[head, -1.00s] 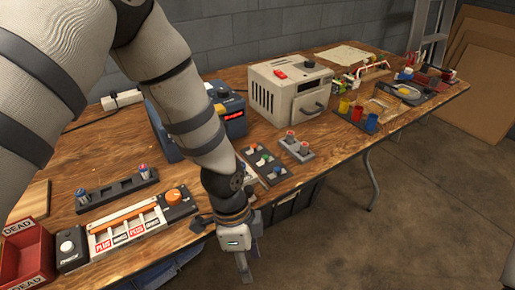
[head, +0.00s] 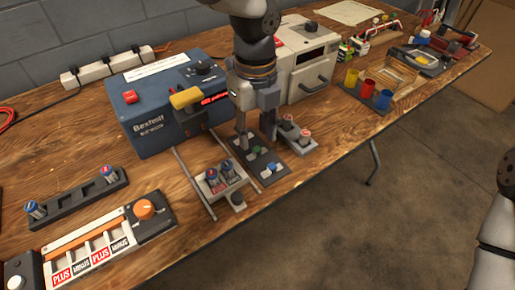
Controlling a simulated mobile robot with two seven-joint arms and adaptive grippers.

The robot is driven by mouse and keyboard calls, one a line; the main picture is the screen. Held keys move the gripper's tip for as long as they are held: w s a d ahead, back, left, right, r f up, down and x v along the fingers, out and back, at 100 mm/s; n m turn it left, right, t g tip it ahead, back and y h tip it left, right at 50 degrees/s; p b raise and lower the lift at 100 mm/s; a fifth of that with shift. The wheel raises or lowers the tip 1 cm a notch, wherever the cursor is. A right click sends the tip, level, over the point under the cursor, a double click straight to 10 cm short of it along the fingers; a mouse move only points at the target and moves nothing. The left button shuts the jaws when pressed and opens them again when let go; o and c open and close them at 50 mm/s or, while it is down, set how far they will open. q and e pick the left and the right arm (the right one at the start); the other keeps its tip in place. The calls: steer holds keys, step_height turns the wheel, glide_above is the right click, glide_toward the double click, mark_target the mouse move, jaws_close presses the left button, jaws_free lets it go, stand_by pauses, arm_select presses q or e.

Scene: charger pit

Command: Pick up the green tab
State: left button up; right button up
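The green tab (head: 254,152) sits on a dark plate (head: 244,172) near the table's front edge, in the middle of the head view. A blue tab (head: 270,167) is on the same plate, nearer the edge. My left gripper (head: 257,143) points down over this plate with its two fingers apart, one on each side in the picture. The green tab shows just below and between the fingertips; I cannot tell whether they touch it. The far end of the plate is hidden by the gripper. Part of my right arm shows at the right edge, but its gripper is out of view.
A battery carriage on rails (head: 222,178) stands left of the plate, and a grey plate with red-topped pieces (head: 297,136) right of it. Behind are a blue box (head: 150,120) with a yellow handle (head: 185,97) and a white oven-like box (head: 308,72).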

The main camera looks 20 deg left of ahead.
mark_target(257, 149)
arm_select(q)
steer(key=f, duration=0.5)
steer(key=shift+w+f, duration=0.1)
steer(key=shift+w, duration=0.3)
steer(key=c, duration=0.8)
steer(key=shift+c, duration=0.2)
